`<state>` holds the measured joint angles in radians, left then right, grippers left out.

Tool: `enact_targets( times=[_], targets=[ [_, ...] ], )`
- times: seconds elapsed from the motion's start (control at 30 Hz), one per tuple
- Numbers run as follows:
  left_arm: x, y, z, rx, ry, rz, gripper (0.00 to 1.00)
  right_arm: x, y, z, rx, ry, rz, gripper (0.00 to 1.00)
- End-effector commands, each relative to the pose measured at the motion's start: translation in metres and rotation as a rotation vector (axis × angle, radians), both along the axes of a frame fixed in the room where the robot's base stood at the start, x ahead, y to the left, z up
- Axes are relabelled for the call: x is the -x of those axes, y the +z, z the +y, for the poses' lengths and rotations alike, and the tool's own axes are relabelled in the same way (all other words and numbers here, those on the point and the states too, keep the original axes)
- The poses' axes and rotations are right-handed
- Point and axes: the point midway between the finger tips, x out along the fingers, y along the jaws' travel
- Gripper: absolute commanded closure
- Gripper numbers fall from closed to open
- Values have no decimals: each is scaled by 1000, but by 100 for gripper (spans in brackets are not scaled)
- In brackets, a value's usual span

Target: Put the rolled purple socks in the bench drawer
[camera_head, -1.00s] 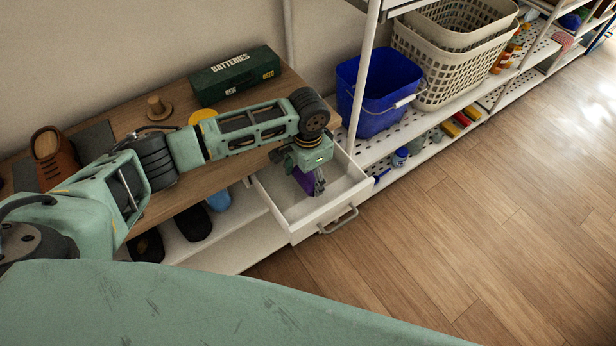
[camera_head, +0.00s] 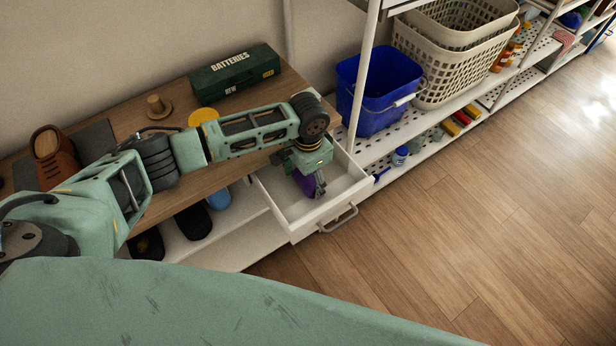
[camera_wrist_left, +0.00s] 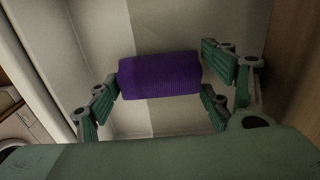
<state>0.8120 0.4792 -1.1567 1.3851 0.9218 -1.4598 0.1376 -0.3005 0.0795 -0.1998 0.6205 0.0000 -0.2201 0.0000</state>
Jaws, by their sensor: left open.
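The rolled purple socks (camera_wrist_left: 160,75) lie between the spread fingers of my left gripper (camera_wrist_left: 172,85) in the left wrist view, over the pale drawer floor. In the head view the purple socks (camera_head: 304,183) show just under the left gripper (camera_head: 312,180), inside the open white bench drawer (camera_head: 352,192). The gripper is open and points down into the drawer. Whether the socks rest fully on the drawer floor is hard to tell. My right gripper is not in view.
Dark shoes (camera_head: 194,222) stand on the shelf below. A blue bin (camera_head: 376,95) stands right of the drawer. The floor in front is clear.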

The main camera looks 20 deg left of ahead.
Motion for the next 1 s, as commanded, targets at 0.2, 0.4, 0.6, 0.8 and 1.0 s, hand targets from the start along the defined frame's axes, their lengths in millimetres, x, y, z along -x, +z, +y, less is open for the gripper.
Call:
enact_targets(
  times=[0.2, 0.4, 0.6, 0.8, 1.0],
  targets=[
    [-2, 35, 0, 2, -1, -5, 26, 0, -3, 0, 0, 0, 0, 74],
    [-1, 78, 0, 2, -1, -5, 26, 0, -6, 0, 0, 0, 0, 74],
    [-1, 109, 0, 0, 0, -2, 26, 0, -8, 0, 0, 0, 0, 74],
    [-1, 120, 0, 1, 0, -1, 26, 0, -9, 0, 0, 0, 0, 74],
    [-1, 120, 0, 1, 0, -1, 26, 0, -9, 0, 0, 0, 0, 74]
  ],
)
